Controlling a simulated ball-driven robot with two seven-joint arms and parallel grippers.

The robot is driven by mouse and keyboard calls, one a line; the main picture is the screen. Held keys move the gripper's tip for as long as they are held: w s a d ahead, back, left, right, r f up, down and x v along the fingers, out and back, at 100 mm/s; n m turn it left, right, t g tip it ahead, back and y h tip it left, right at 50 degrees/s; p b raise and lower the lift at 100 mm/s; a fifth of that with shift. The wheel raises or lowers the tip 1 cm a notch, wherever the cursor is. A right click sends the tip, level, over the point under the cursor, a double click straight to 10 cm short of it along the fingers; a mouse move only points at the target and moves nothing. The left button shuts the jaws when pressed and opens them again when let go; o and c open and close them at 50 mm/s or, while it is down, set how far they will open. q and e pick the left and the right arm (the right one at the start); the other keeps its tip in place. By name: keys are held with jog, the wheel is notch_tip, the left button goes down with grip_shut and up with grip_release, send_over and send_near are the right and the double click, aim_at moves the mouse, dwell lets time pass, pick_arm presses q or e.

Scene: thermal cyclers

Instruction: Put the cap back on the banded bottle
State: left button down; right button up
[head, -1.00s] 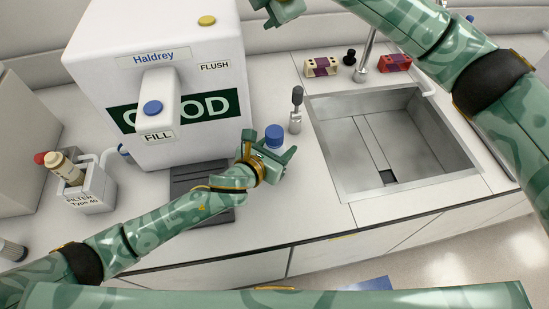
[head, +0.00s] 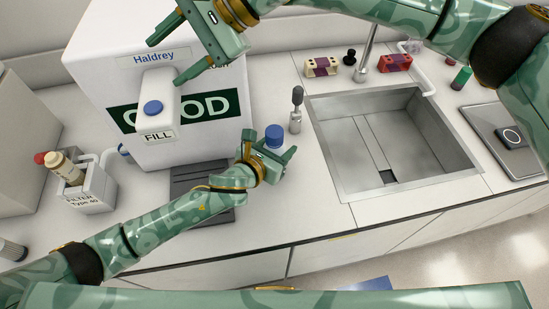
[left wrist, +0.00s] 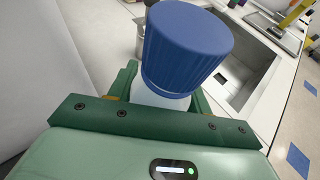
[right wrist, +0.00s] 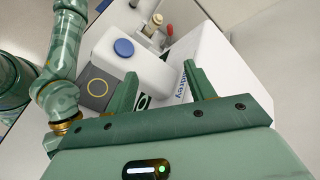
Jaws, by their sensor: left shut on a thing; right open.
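A white bottle (head: 276,144) with a ribbed blue cap (head: 274,132) on its top is held by my left gripper (head: 272,153) at the counter. In the left wrist view the cap (left wrist: 187,45) sits over the white neck (left wrist: 158,96). I cannot tell how tightly it is seated. The lower bottle and any band are hidden by the gripper. My left gripper is shut on the bottle. My right gripper (head: 164,62) is open and empty, in front of the upper face of the white dispenser (head: 120,65), away from the bottle.
The dispenser has a FILL spout with a blue button (head: 153,108) near my right gripper. A grey pad (head: 190,185) lies below it. A grey-handled tool (head: 296,112) stands right of the bottle, near the sink (head: 400,135). A filter box (head: 90,190) stands left.

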jog(key=d+f+n+h, duration=0.3)
jog(key=d+f+h, duration=0.45)
jog(key=f, duration=0.25)
jog(key=t+h, duration=0.2)
jog(key=h, duration=0.2)
send_over(275, 131)
notch_tip(275, 131, down, 3)
jog(key=shift+f, duration=0.15)
jog(key=shift+f, duration=4)
